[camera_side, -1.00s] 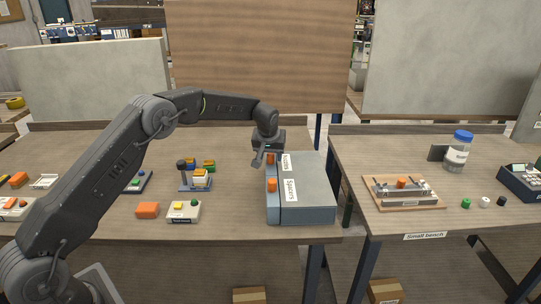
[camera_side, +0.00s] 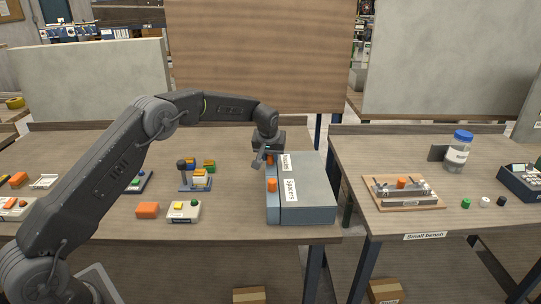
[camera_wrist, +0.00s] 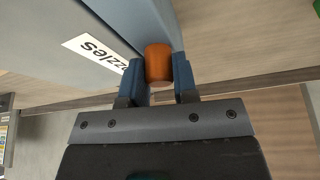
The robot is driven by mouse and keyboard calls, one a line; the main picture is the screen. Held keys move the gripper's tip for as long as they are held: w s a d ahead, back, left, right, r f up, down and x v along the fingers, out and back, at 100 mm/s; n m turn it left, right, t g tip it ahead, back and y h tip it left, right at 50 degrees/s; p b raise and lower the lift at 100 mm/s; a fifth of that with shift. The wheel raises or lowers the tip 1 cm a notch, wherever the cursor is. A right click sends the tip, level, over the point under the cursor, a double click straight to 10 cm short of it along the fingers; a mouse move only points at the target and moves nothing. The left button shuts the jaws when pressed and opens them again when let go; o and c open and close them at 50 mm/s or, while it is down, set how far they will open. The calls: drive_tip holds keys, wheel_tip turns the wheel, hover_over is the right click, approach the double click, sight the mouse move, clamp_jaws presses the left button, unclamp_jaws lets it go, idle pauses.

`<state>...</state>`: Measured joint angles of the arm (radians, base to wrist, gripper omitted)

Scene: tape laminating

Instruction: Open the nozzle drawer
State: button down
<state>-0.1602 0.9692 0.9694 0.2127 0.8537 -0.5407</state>
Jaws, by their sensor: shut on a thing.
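The grey drawer unit (camera_side: 306,190) stands near the right end of the main table. Its top carries two labels, one reading "Spacers" and one partly hidden. In the wrist view the nozzle drawer (camera_wrist: 150,22) shows a white label (camera_wrist: 100,52) ending in "zzles". Its orange knob (camera_wrist: 158,65) is between the two fingers of my gripper (camera_wrist: 159,80), which is shut on it. In the side view my gripper (camera_side: 262,158) is at the far knob, which it partly covers. The drawer looks closed. The orange spacers knob (camera_side: 272,185) is free, nearer the camera.
The table just left of the knobs is clear. A second bench (camera_side: 430,222) stands to the right.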

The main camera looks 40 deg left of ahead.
drive_tip(key=s+a, duration=0.8)
drive_tip(key=shift+s+a, duration=0.2)
drive_tip(key=c, duration=0.9)
unclamp_jaws()
drive_tip(key=v, duration=1.4)
drive_tip(key=shift+f, duration=0.1)
